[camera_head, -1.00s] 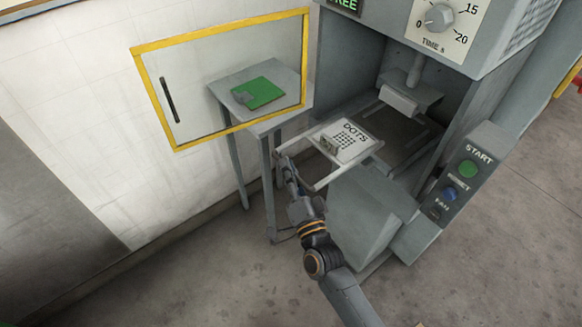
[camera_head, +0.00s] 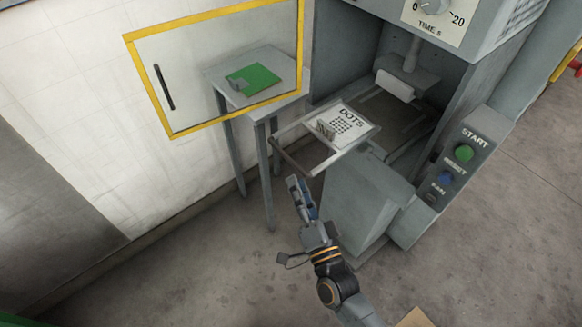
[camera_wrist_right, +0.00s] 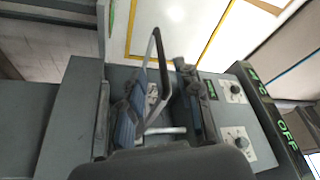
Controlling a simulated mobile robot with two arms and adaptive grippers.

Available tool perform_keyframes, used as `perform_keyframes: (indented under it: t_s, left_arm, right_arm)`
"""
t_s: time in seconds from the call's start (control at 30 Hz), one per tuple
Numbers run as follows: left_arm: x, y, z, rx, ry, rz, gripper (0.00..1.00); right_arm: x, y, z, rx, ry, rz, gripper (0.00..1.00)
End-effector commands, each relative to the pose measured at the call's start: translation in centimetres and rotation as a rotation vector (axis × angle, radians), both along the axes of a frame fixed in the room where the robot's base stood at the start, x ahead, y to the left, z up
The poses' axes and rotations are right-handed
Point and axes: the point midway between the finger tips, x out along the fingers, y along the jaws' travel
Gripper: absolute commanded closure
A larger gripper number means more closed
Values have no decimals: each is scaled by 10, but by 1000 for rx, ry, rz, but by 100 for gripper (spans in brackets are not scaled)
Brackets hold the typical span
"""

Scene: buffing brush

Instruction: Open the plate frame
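The plate frame (camera_head: 290,163) is a thin rectangular frame that sticks out of the machine's open chamber. A white plate marked DOTS (camera_head: 350,122) lies at its inner part, with a small metal piece on it. My right gripper (camera_head: 303,192) is just in front of and below the frame's outer bar, apparently apart from it. In the right wrist view its fingers (camera_wrist_right: 160,108) are spread. The frame (camera_wrist_right: 155,70) shows between and beyond them there; contact is unclear. My left gripper is not in view.
The yellow-edged door (camera_head: 215,12) stands open at the left. Behind it, a small table (camera_head: 225,78) holds a green item (camera_head: 262,77). A control panel (camera_head: 460,165) with START, RESET and FAN buttons is on the right.

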Motion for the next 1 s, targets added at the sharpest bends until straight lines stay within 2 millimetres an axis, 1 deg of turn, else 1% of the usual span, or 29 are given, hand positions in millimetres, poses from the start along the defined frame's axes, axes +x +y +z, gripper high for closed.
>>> perform_keyframes:
  t_s: [0.03,0.1,0.23,0.37,0.83,0.87,0.93,0.97,1.0]
  left_arm:
    - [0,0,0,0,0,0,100]
    - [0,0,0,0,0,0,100]
    - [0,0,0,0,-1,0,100]
    - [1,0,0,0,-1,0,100]
    - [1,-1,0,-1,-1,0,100]
    - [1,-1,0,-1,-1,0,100]
    - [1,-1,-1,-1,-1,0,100]
    - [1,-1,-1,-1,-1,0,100]
    - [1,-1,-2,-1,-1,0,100]
  right_arm:
    - [-9,-3,-2,-1,2,1,66]
    - [-17,-6,-4,-1,2,1,66]
    - [-27,-9,-6,1,1,1,66]
    - [-30,-10,-6,1,-1,1,66]
    - [-30,-10,-7,0,0,0,66]
    - [-29,-10,-8,-3,3,0,66]
    - [-29,-11,-20,-29,19,0,66]
    - [-29,-11,-28,-50,30,0,66]
    - [-28,-12,-44,-87,54,0,66]
